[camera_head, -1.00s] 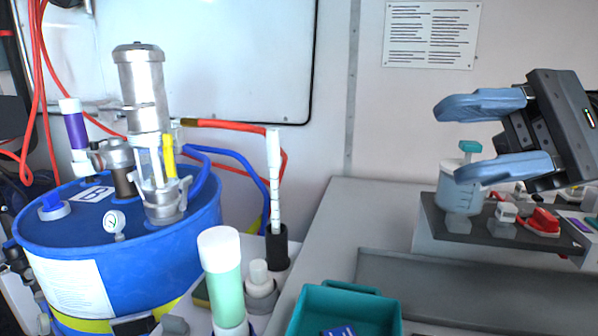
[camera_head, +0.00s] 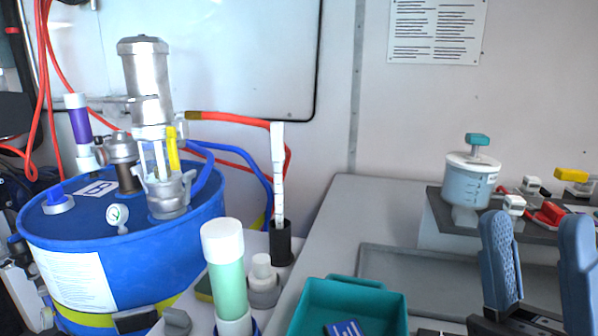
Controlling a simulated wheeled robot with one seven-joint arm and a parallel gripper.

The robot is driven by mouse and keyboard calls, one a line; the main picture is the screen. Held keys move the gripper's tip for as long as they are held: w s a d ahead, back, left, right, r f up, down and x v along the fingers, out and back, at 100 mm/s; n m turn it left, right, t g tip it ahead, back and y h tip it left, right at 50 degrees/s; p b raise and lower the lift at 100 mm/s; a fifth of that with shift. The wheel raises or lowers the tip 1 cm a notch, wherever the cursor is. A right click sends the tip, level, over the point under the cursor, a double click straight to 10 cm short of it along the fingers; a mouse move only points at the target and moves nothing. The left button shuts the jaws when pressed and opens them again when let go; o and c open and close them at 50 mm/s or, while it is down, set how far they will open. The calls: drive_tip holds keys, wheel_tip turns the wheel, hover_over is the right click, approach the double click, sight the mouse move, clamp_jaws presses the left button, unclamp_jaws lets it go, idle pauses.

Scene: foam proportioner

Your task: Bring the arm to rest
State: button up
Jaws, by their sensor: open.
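My gripper (camera_head: 540,240) is at the lower right of the head view. Its two blue fingers point up and stand well apart, with nothing between them. The rest of my arm is mostly out of the frame below. The fingers stand in front of the grey bench and hide part of the recessed tray area behind them.
A teal bin (camera_head: 385,305) sits at front centre. A blue drum (camera_head: 140,245) with a metal pump (camera_head: 146,80) stands left.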

drive_tip(key=s+d+f+m+g+h, duration=0.15)
drive_tip(key=s+f+m+h, duration=0.35)
drive_tip(key=f+m+h, duration=0.5)
drive_tip(key=s+d+f+m+g+h, duration=0.1)
drive_tip(key=s+f+m+g+h, duration=0.25)
drive_tip(key=f+m+h, duration=0.6)
drive_tip(key=s+d+f+m+g+y, duration=0.1)
drive_tip(key=s+f+m+g+y, duration=0.1)
drive_tip(key=s, duration=0.5)
drive_tip(key=s+d+f+m+g+y+b, duration=0.1)
drive_tip(key=s+f+m+g+y, duration=0.1)
drive_tip(key=s+f+g, duration=0.3)
drive_tip(key=s+f+m, duration=0.1)
drive_tip(key=s+f, duration=0.1)
drive_tip(key=s, duration=0.1)
drive_tip(key=shift+d+m, duration=0.3)
drive_tip(key=shift+m, duration=0.05)
